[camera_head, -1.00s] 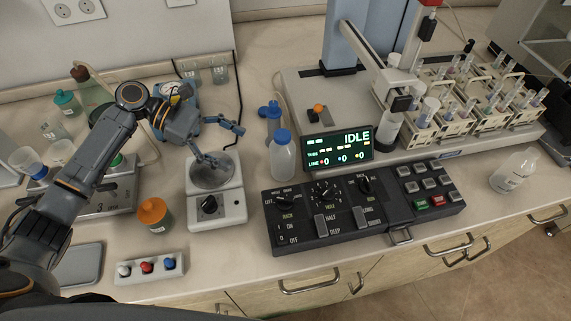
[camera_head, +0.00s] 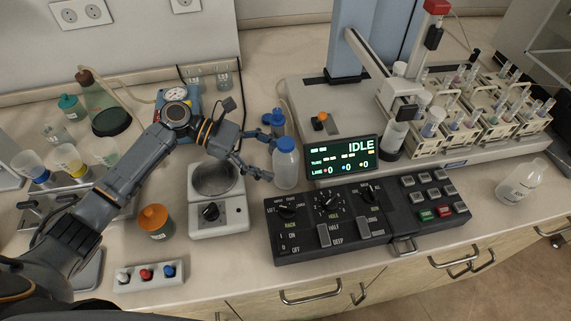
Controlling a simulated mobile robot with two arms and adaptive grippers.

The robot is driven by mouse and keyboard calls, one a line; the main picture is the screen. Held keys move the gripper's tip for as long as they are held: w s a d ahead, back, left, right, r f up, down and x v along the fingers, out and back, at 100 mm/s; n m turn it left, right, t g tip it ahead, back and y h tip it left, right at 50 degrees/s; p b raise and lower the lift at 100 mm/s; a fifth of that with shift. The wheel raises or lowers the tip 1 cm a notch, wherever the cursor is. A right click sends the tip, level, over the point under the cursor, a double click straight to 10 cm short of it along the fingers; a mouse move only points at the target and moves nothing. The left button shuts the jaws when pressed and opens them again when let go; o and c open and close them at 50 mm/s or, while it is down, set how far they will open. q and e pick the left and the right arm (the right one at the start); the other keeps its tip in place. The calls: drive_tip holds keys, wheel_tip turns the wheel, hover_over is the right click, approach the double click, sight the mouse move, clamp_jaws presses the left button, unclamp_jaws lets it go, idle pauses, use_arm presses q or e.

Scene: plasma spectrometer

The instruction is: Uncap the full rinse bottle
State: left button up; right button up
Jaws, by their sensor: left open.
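A translucent white bottle (camera_head: 286,172) with a blue cap (camera_head: 286,145) stands upright on the bench, left of the display. The cap is on it. My left gripper (camera_head: 268,156) is open and empty. Its two fingers point right toward the bottle, just left of it at about cap height; I cannot tell whether they touch it. A second bottle (camera_head: 395,135) stands under the sampler arm. My right gripper is not in view.
A blue object (camera_head: 275,121) stands behind the capped bottle. The spectrometer display (camera_head: 343,160) and control panel (camera_head: 350,222) sit close on its right.

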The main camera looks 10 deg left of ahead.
sight(284, 163)
use_arm(q)
drive_tip(key=x, duration=0.4)
drive_tip(key=shift+p, duration=0.35)
drive_tip(key=shift+a, duration=0.15)
drive_tip(key=c, duration=1.5)
drive_tip(key=shift+o, duration=0.2)
drive_tip(key=shift+r, duration=0.1)
wheel_tip(284, 163, up, 18)
drive_tip(key=b, duration=0.1)
drive_tip(key=o, duration=0.8)
clamp_jaws()
